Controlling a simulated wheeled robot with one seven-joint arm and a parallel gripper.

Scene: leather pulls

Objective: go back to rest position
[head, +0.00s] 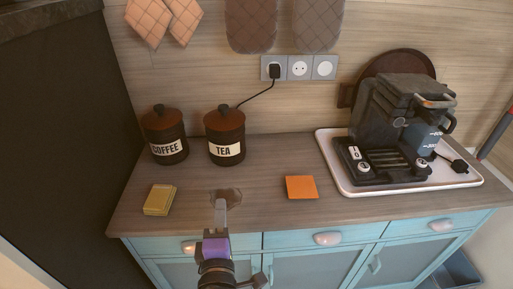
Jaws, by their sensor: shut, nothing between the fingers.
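My gripper (221,205) shows in the head view at the lower middle, in front of the counter's front edge. Its narrow grey fingers are shut and hold nothing. A purple part of my arm shows just below them. The fingertips overlap a dark stain (232,193) on the wooden counter (258,205); I cannot tell whether they touch the surface.
A yellow sponge (159,200) lies left of my gripper, an orange cloth (301,187) right. COFFEE (165,135) and TEA (225,136) canisters stand behind. A coffee machine (388,110) stands on a white tray (335,167). Blue drawers with pale pulls (327,239) are below.

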